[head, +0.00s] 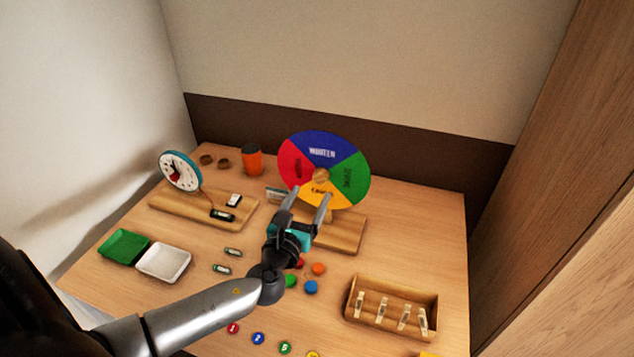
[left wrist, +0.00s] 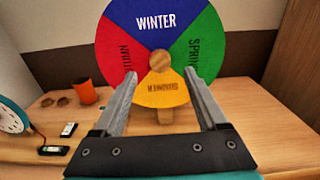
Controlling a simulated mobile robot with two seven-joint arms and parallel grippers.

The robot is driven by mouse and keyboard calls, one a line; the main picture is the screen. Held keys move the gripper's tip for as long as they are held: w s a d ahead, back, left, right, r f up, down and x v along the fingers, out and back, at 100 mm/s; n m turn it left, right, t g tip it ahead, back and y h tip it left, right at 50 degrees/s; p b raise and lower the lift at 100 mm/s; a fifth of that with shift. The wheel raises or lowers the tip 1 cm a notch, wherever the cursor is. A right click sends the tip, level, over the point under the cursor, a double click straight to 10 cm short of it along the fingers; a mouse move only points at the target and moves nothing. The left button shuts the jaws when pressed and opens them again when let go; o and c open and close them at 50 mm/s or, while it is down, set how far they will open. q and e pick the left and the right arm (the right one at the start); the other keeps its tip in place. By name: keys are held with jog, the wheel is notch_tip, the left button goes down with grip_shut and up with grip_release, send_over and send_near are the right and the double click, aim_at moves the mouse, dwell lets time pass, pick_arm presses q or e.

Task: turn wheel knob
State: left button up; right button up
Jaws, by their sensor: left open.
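The season wheel (head: 345,178) stands upright on a wooden base (head: 348,235) at the back of the table, with blue at the top, green right, yellow bottom and red left. A round wooden knob (head: 320,176) sits at its centre; it also shows in the left wrist view (left wrist: 160,61). My left gripper (head: 308,192) is open and empty, in front of the lower part of the wheel. In the left wrist view its fingers (left wrist: 161,78) point at the wheel, one on each side below the knob, apart from it. My right gripper is not in view.
A clock (head: 180,171) on a wooden board and an orange cup (head: 252,161) stand to the left. A green tray (head: 124,246) and a white tray (head: 163,262) lie front left. A wooden box (head: 391,304) with clips stands front right. Several coloured discs lie near my left arm.

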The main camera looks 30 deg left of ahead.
aim_at(319, 178)
pick_arm(q)
jog(key=shift+b+x, duration=0.3)
jog(key=shift+x, duration=2.7)
grip_shut()
